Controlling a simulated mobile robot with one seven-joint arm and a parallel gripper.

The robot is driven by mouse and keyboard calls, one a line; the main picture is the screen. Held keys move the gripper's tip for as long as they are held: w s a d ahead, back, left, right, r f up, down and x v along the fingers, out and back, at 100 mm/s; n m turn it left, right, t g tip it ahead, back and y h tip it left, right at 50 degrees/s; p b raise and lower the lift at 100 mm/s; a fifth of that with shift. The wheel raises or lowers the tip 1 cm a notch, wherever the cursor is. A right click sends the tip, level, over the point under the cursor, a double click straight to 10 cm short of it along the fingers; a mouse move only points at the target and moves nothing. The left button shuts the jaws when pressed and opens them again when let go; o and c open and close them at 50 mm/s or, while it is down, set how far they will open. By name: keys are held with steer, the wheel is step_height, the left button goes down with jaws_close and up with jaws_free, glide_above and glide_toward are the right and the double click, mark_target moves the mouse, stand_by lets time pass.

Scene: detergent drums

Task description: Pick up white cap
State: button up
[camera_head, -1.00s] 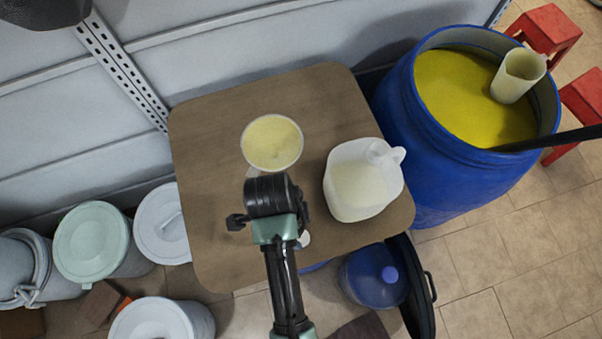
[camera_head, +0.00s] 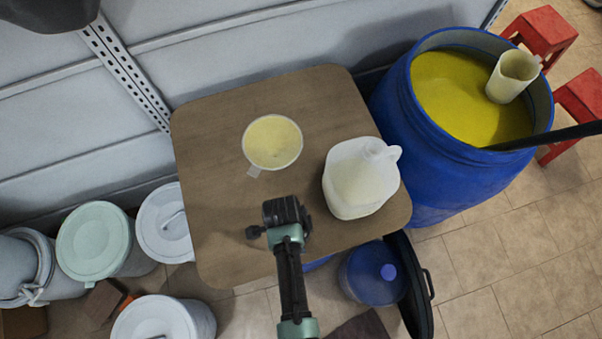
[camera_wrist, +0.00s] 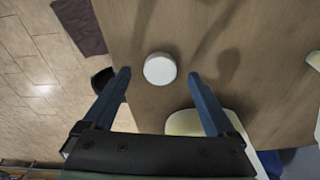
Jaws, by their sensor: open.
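The white cap (camera_wrist: 160,69) is a small round disc lying flat on the brown wooden table. In the wrist view it appears between the tips of my open gripper (camera_wrist: 158,74), and neither finger looks to be touching it. Its height below the fingertips is hard to judge. In the head view my gripper (camera_head: 284,211) is over the front part of the table (camera_head: 212,160), and the cap is hidden there behind my arm.
A translucent jug (camera_head: 352,185) stands close on the right of my gripper. A bowl-like container of pale yellow content (camera_head: 272,142) sits behind it. A blue drum (camera_head: 440,170) is right of the table. Lidded buckets (camera_head: 93,242) stand left. The table's left side is clear.

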steer(key=shift+d+f, duration=0.1)
steer(key=shift+f, duration=0.85)
steer(key=c, duration=1.4)
steer(key=shift+r, duration=0.1)
